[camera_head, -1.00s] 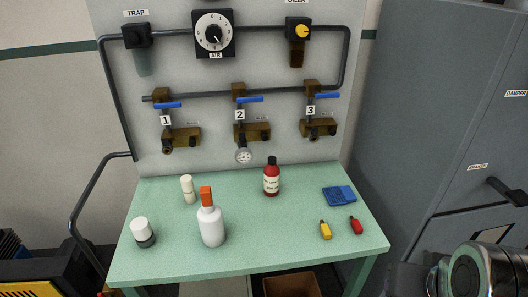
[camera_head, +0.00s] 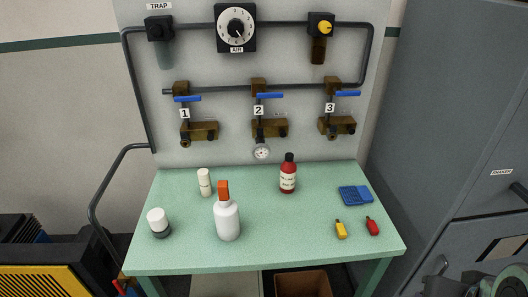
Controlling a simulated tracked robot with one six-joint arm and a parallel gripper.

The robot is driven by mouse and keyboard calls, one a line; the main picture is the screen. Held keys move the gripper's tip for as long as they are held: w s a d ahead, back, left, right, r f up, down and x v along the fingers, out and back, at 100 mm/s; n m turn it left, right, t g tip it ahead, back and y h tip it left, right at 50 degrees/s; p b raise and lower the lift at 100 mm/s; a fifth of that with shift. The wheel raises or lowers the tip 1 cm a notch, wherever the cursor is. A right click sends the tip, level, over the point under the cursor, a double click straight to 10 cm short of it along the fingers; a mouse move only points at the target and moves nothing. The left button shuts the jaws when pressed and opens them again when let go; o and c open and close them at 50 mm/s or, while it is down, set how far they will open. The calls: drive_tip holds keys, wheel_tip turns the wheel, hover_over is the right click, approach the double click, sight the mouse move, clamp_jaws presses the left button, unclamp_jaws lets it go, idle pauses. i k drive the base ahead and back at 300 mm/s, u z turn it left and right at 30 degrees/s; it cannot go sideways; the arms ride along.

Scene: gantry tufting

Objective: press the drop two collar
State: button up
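Drop two is the middle of three drops on the wall panel (camera_head: 216,105), marked by a "2" label (camera_head: 258,110). Its brass block (camera_head: 268,129) sits below a blue lever handle (camera_head: 270,96) that lies horizontal. A small round gauge (camera_head: 262,152) hangs under the block's left end, just above the table's back edge. The collar is too small to make out on its own at this size. My gripper is not in view.
The green table (camera_head: 300,255) below the panel holds a white bottle with orange cap (camera_head: 227,220), a red bottle (camera_head: 288,178), two pale containers, a blue pad (camera_head: 355,195) and yellow and red small items. A grey cabinet (camera_head: 450,130) stands at right.

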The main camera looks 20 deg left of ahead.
sight(260, 130)
drive_tip(key=z, duration=0.05)
drive_tip(key=k, duration=0.75)
drive_tip(key=u, duration=0.95)
drive_tip(key=i, duration=1)
drive_tip(key=z, duration=0.55)
